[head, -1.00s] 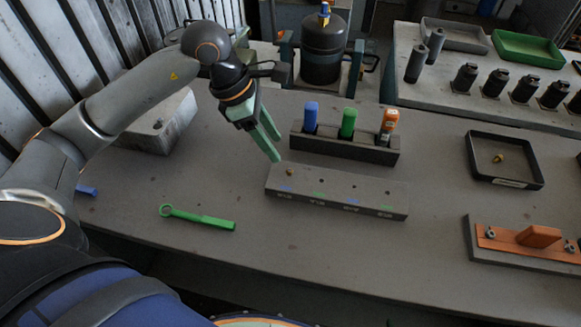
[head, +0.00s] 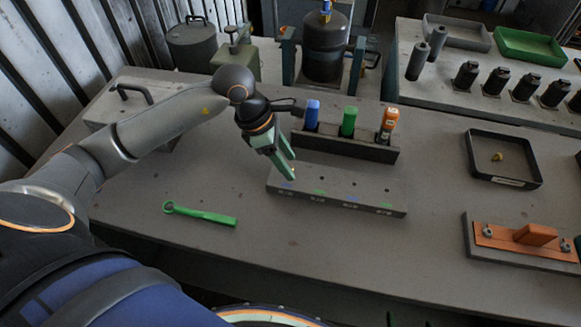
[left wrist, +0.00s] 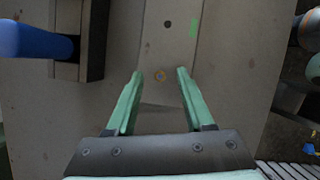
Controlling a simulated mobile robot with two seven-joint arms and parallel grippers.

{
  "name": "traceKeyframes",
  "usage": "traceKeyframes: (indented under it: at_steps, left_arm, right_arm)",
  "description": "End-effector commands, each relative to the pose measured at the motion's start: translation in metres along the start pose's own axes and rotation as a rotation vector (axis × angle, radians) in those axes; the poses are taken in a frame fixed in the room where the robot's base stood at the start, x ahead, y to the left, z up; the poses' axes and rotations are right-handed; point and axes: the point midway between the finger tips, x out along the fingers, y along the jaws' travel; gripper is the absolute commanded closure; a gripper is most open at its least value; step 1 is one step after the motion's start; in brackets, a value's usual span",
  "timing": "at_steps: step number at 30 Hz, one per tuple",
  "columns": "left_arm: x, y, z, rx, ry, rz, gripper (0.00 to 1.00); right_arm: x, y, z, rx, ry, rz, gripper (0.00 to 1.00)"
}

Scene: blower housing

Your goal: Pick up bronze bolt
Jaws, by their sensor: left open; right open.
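My left gripper (head: 287,176) reaches down over that end.
A rack (head: 350,146) with blue, green and orange handled tools stands close behind the block. A green wrench (head: 200,214) lies to the left. A black tray (head: 480,177) holds a small brass piece (head: 497,157). An orange fixture (head: 520,243) is at right.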

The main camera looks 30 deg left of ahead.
Motion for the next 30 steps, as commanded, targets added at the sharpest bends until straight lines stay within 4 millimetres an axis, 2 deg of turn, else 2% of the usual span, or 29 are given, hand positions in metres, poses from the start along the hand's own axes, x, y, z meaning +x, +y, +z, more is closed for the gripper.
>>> traceKeyframes:
  at_steps: [26,30]
  left_arm:
    - [0.0039,0.0002,-0.0019,0.0,0.0,0.001,0.47]
    - [0.004,0.0001,-0.0019,0.0,0.0,0.001,0.62]
  right_arm:
    - [0.0057,0.0006,0.0054,0.0,0.002,0.0,0.0]
    - [0.0057,0.0006,0.0053,0.0,0.002,0.0,0.0]
